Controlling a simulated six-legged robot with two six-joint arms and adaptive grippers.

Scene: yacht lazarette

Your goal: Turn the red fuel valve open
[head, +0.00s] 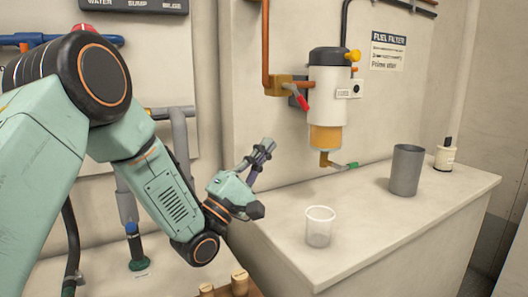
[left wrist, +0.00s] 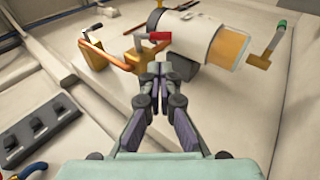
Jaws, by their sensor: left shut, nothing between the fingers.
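The red fuel valve lever (head: 299,98) sits on a brass valve body (head: 279,86) in the orange fuel line, left of the white filter housing (head: 328,95). The lever slants down to the right in the head view. It also shows in the left wrist view (left wrist: 156,36), just beyond my fingertips. My left gripper (head: 270,146) is shut and empty, below and left of the lever in the head view, apart from it. In the left wrist view its two fingers (left wrist: 170,76) are close together, below the lever. My right gripper is not in view.
A clear cup (head: 319,227), a grey beaker (head: 406,170) and a small white bottle (head: 445,156) stand on the counter (head: 355,250). A drain with a green tip (head: 350,166) hangs below the filter. A dark switch panel (left wrist: 40,130) is at left in the wrist view.

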